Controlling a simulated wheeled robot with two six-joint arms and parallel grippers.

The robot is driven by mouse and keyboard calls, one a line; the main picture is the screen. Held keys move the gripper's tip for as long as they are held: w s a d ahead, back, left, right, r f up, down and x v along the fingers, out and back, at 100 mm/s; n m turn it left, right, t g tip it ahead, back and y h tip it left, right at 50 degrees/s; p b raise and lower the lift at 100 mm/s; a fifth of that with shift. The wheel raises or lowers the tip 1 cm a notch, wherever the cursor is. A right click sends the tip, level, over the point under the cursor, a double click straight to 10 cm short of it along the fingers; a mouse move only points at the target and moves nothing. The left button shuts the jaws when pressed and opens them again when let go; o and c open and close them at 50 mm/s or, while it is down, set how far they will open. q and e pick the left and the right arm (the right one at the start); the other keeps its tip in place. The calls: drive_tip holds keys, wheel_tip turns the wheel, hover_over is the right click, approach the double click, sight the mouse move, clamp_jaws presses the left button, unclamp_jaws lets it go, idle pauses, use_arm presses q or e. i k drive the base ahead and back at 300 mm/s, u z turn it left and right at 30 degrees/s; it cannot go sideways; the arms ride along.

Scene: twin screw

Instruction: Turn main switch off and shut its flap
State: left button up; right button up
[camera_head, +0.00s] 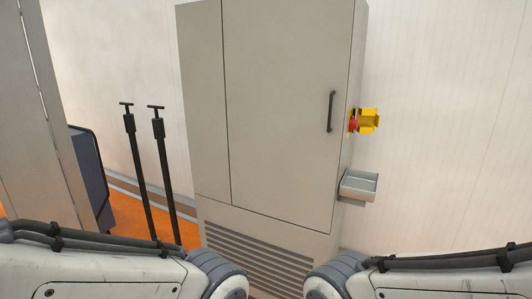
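The main switch (353,125) is a small red part on the right side of a tall grey cabinet. Its yellow flap (369,120) stands out to the right of the red switch and looks open. The switch is small in view, so its exact turn position cannot be told. My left arm comes in at the lower left and my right arm at the lower right. Only their upper links show, and both grippers are outside the picture, well away from the switch.
The grey cabinet (285,110) has a dark vertical handle (331,111) on its closed door. A small grey tray (358,187) juts out from its right side below the switch. Two black poles (166,180) stand at left. A dark box (91,180) stands farther left.

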sight(354, 123)
drive_tip(key=z, duration=0.8)
drive_tip(key=i, duration=0.3)
drive_tip(key=z, duration=1)
drive_tip(key=i, duration=1.5)
drive_tip(key=u, duration=0.85)
drive_tip(key=i, duration=0.7)
drive_tip(key=u, duration=0.8)
